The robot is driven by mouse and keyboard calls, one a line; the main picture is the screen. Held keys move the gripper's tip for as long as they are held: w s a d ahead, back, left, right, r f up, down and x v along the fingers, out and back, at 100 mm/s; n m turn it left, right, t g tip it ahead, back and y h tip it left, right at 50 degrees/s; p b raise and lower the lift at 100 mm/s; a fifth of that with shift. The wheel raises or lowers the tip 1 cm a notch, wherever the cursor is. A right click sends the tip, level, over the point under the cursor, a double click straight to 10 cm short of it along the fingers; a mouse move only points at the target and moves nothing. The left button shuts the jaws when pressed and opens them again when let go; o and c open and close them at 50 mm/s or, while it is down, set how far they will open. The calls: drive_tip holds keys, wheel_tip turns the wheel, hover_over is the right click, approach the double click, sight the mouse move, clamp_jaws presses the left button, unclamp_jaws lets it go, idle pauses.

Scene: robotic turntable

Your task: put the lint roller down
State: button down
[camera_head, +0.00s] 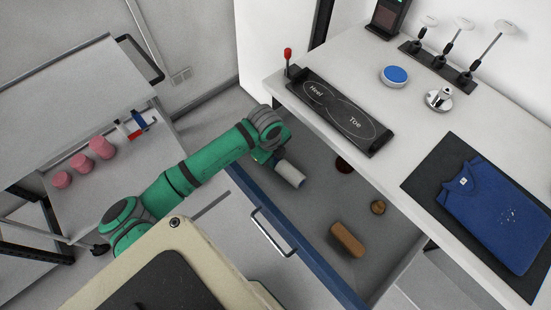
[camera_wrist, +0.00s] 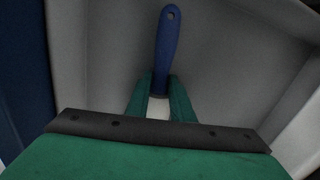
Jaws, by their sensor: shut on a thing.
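The lint roller has a blue handle and a white roll. Its white roll (camera_head: 290,174) shows in the head view at the end of my arm, over the upper left part of the open drawer (camera_head: 318,255). In the wrist view the lint roller (camera_wrist: 168,48) shows its blue handle pointing up, away from my gripper. My gripper (camera_wrist: 158,95) is shut on the lint roller, with one green finger on each side. My gripper also shows in the head view (camera_head: 271,160), partly hidden by the arm. I cannot tell whether the roller touches the drawer floor.
In the drawer lie a brown brush (camera_head: 347,240), a small round brown item (camera_head: 378,207) and a dark round item (camera_head: 344,164). The white counter (camera_head: 430,110) overhangs the drawer's right side. A folded blue shirt (camera_head: 492,214) lies on it. The drawer's middle floor is clear.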

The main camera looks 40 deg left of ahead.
drive_tip(key=c, duration=1.3)
unclamp_jaws()
wheel_tip(320, 180, up, 12)
drive_tip(key=s, duration=0.2)
drive_tip(key=shift+w, duration=0.15)
